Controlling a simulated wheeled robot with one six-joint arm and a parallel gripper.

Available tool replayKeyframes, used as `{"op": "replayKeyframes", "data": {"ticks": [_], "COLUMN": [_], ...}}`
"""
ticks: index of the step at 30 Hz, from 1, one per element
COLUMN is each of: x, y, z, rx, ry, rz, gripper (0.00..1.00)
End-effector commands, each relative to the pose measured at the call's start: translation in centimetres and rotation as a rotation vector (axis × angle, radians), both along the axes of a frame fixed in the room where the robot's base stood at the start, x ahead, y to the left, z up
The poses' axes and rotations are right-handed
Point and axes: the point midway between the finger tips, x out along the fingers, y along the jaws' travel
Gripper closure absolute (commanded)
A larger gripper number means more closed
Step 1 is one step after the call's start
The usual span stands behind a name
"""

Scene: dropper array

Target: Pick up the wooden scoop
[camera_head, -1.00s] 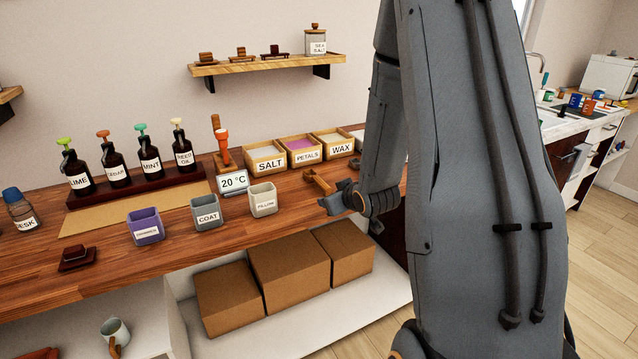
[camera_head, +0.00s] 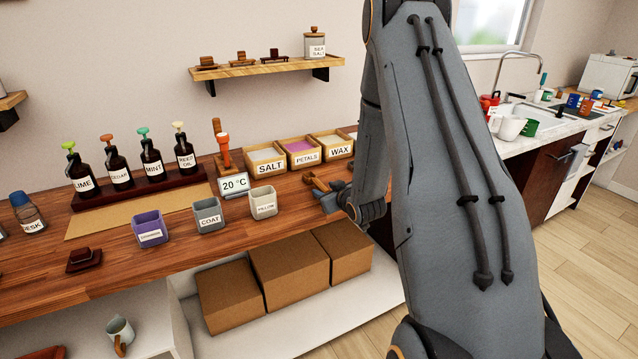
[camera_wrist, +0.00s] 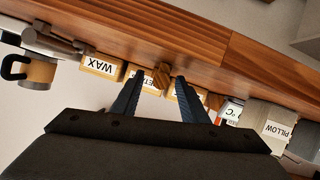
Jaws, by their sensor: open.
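The wooden scoop (camera_head: 313,180) lies on the wooden counter, in front of the bins labelled PETALS and WAX. My gripper (camera_head: 327,196) is low over the counter, just in front and to the right of the scoop. In the wrist view my gripper (camera_wrist: 160,82) has its two dark fingers apart. A small wooden piece, which looks like the end of the scoop (camera_wrist: 162,74), shows between and beyond the fingertips. Whether the fingers touch it cannot be told. The rest of the scoop is hidden or unclear in that view.
Wooden bins labelled SALT (camera_head: 265,160), PETALS (camera_head: 303,153) and WAX (camera_head: 336,146) stand behind the scoop. A 20 °C display (camera_head: 233,186) and a PILLOW cup (camera_head: 263,203) stand to its left. Dropper bottles stand farther left. The counter's front edge is close to my gripper.

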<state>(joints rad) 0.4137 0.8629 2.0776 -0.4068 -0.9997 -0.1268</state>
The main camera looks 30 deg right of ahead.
Motion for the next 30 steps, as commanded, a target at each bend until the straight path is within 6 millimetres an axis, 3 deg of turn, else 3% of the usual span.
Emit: {"op": "replayKeyframes", "data": {"ticks": [9,16,17,30], "x": [0.46,0.45,0.45,0.53], "y": [0.02,0.0,0.0,-0.04], "z": [-0.24,-0.22,-0.22,0.55], "rx": [0.0,0.0,0.0,0.0], "ry": [0.0,0.0,0.0,-0.002], "rz": [0.0,0.0,0.0,-0.001], "gripper": [0.6,0.99,1.0,1.0]}}
